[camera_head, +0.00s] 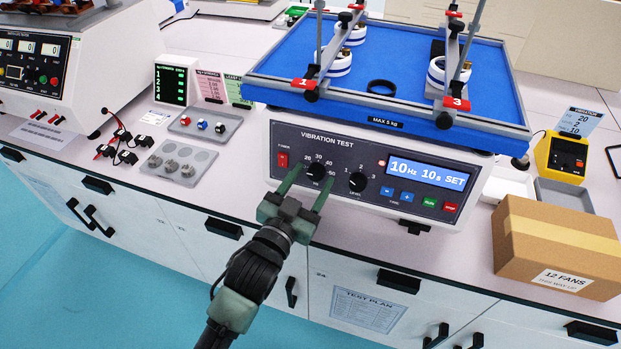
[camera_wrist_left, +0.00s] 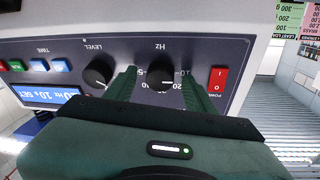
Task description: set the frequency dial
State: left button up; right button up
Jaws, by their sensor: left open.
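The black frequency dial (camera_head: 317,172) sits on the dark panel of the vibration tester, with numbers around it. In the left wrist view the same dial (camera_wrist_left: 160,76), marked Hz, appears upside down. My left gripper (camera_head: 314,175) is open, its green fingers pointing at the panel, one on each side of the dial. The wrist view shows the fingers (camera_wrist_left: 159,73) with the dial between them and a gap on either side; I cannot tell how deep they reach. The display (camera_head: 428,174) reads 10 Hz, 10 s, SET. My right gripper is not in view.
The red power switch (camera_head: 283,160) is left of the dial; the level dial (camera_head: 357,181) is close on the right. Blue, green and red buttons lie farther right. A blue table (camera_head: 400,85) overhangs the panel. A vibration card (camera_head: 579,121) stands beyond a cardboard box (camera_head: 550,240).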

pick_arm(q)
grip_shut()
jog(key=shift+w+r+m+p, duration=0.1)
jog(key=shift+r+m+p, duration=0.1)
jog(key=shift+m+p, duration=0.8)
jog(key=m+p, duration=0.2)
jog(key=m+g+h+p, duration=0.1)
jog(key=m+p, duration=0.1)
jog(key=shift+a+r+g, duration=0.1)
jog(key=shift+r+g, duration=0.05)
jog(key=shift+g, duration=0.15)
jog(key=shift+m+g+p, duration=0.4)
jog(key=shift+m+p, duration=1.35)
jog(key=shift+m, duration=0.25)
jog(key=shift+f, duration=0.2)
